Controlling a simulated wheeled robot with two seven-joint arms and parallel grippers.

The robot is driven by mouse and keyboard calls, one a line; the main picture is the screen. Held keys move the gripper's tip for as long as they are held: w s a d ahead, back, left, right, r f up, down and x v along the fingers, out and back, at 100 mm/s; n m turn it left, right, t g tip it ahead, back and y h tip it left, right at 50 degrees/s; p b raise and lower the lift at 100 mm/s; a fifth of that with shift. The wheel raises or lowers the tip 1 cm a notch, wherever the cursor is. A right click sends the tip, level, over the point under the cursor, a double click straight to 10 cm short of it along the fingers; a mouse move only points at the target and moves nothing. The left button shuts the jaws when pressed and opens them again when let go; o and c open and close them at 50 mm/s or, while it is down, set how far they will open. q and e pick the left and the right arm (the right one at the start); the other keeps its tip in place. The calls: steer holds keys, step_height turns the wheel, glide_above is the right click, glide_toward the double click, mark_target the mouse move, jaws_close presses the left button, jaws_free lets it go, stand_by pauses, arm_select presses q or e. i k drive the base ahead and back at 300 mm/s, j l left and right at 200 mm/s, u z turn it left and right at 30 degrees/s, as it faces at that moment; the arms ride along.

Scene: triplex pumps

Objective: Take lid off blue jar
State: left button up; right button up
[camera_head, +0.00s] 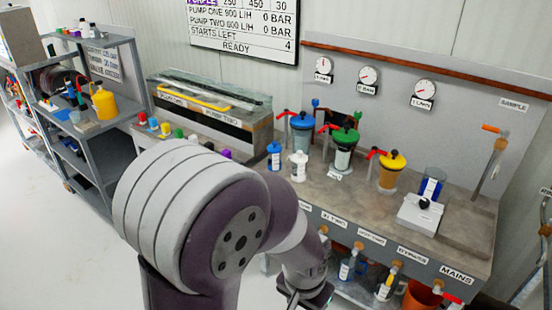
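The blue jar (300,138) stands on the bench top with its blue lid (302,120) seated on it. It is the leftmost of three lidded jars, with a red-handled tap at its left. A smaller blue-capped bottle (274,156) stands in front and to its left. My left gripper (308,297) is at the bottom edge, low in front of the bench and well apart from the jar. It is partly cut off, and its fingers are not clear. My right gripper is not in view.
A green-lidded jar (344,145) stands close to the right of the blue jar, then a yellow-lidded jar (390,172). A white bottle (298,166) stands in front. Bottles hang under the bench front. My large arm link covers the lower left.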

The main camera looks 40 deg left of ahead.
mark_target(274, 148)
steer(key=u, duration=1.25)
steer(key=z, duration=0.4)
